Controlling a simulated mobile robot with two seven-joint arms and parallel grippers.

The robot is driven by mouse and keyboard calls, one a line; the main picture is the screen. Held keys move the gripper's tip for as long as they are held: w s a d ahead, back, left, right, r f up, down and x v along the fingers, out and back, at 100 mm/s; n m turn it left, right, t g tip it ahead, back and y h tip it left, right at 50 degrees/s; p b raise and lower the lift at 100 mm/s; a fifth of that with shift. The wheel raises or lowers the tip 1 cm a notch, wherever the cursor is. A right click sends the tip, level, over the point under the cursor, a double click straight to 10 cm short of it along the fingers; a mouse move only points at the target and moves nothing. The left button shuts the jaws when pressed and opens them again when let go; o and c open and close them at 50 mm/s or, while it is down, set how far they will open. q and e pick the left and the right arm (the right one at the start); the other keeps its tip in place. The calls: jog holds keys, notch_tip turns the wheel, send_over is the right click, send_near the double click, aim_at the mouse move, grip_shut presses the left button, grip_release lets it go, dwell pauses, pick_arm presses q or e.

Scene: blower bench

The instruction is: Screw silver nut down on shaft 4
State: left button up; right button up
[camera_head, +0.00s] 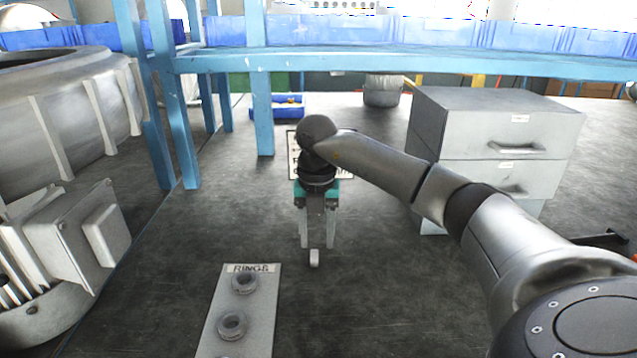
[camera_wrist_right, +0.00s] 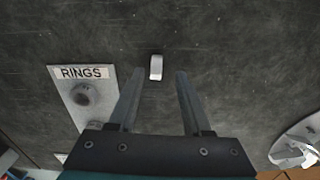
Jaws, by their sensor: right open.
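My right gripper (camera_head: 317,245) points down over the dark bench, open, with nothing between its fingers. It also shows in the right wrist view (camera_wrist_right: 159,75), fingers apart. A small pale block-like piece (camera_head: 314,259) appears just beyond the fingertips in the head view. In the right wrist view this piece (camera_wrist_right: 156,68) lies between the fingertip lines, apart from both fingers. I cannot tell whether it is the silver nut. No shaft 4 can be made out. My left gripper is not in view.
A grey plate labelled RINGS (camera_head: 262,300) holds dark rings (camera_head: 232,325) at the front. A printed white sheet (camera_head: 293,160) is partly hidden behind my right wrist. A grey drawer cabinet (camera_head: 490,125) stands right, a large metal housing (camera_head: 70,115) left. Blue shelf posts (camera_head: 262,110) stand behind.

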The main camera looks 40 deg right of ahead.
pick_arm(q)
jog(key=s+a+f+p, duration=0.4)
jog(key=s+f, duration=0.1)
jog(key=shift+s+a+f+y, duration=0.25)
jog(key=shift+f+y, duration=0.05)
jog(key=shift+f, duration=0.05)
pick_arm(e)
notch_tip(320, 180, up, 11)
jog(key=shift+s, duration=0.2)
